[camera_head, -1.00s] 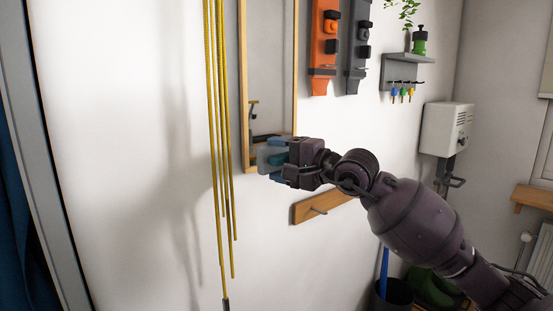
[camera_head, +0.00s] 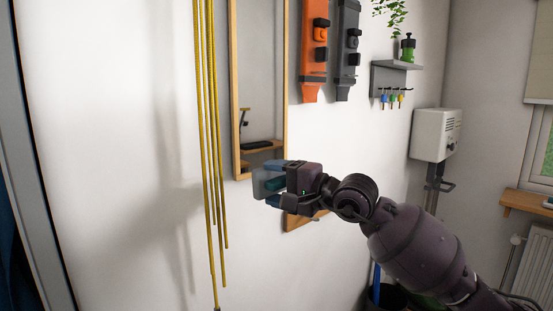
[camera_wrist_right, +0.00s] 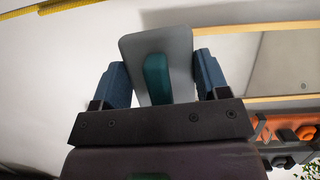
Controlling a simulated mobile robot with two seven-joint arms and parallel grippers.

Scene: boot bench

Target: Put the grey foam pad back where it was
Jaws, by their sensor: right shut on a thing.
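The grey foam pad (camera_head: 262,187) is a thin, pale grey plate with rounded corners. In the right wrist view the pad (camera_wrist_right: 135,48) stands between the two blue fingers, with a teal block on its near face. My right gripper (camera_head: 272,184) is shut on it and holds it up near the lower end of the wall mirror (camera_head: 262,80). I cannot tell how far the pad is from the wall. The fingers partly cover the pad in the head view. My left gripper is not in view.
Yellow cords (camera_head: 211,130) hang just left of the gripper. A wooden hook board (camera_head: 300,222) is behind and below it. Orange (camera_head: 314,50) and grey (camera_head: 346,50) holders, a small shelf (camera_head: 397,66) and a white wall box (camera_head: 434,134) are to the right. The wall left of the cords is bare.

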